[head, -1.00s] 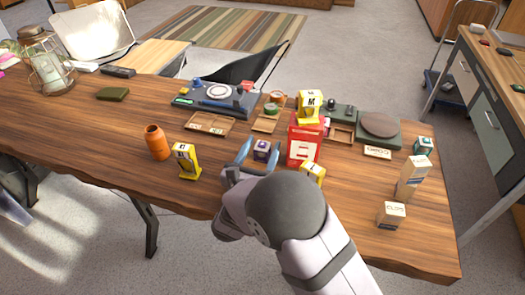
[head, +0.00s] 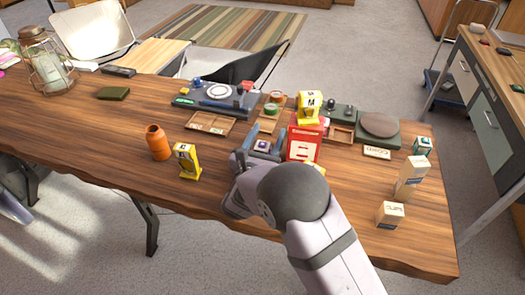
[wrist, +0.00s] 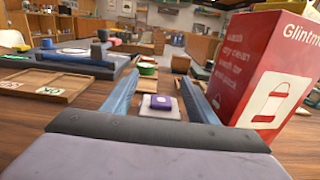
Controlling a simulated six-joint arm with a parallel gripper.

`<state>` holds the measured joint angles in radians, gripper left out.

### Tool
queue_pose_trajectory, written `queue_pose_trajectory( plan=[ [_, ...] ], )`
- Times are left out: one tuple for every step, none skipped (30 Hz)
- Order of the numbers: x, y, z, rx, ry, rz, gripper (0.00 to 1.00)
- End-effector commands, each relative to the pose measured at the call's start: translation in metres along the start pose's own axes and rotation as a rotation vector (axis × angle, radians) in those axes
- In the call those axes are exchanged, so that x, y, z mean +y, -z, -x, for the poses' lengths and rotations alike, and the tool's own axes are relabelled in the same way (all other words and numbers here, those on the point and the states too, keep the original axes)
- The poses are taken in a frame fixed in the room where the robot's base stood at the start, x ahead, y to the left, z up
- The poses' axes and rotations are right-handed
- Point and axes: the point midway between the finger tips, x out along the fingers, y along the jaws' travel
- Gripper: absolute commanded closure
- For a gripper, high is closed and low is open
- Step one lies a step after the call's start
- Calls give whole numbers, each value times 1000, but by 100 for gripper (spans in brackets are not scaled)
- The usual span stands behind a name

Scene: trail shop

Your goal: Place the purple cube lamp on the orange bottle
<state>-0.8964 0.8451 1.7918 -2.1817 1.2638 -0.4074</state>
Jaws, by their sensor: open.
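The purple cube lamp (head: 262,146) stands on the table, partly hidden by my gripper in the head view. The orange bottle (head: 158,142) stands upright on the table to the left, apart from my gripper.
A yellow-black block (head: 186,161) stands between bottle and gripper. A wooden tray (head: 210,124) lies behind. The table's left front is clear.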

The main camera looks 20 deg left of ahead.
Motion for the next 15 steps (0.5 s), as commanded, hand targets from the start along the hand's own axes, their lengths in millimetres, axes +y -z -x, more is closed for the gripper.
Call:
queue_pose_trajectory(
  plan=[
    [0, 0, 0, 0, 0, 0, 47],
    [0, 0, 0, 0, 0, 0, 54],
    [0, 0, 0, 0, 0, 0, 64],
    [0, 0, 0, 0, 0, 0, 71],
    [0, 0, 0, 0, 0, 0, 78],
    [0, 0, 0, 0, 0, 0, 88],
    [0, 0, 0, 0, 0, 0, 91],
    [0, 0, 0, 0, 0, 0, 91],
    [0, -1, 0, -1, 0, -1, 95],
    [0, -1, 0, -1, 0, -1, 95],
    [0, -1, 0, -1, 0, -1, 95],
    [0, -1, 0, -1, 0, -1, 95],
    [0, -1, 0, -1, 0, -1, 95],
    [0, -1, 0, -1, 0, -1, 95],
    [0, -1, 0, -1, 0, -1, 95]
  ],
)
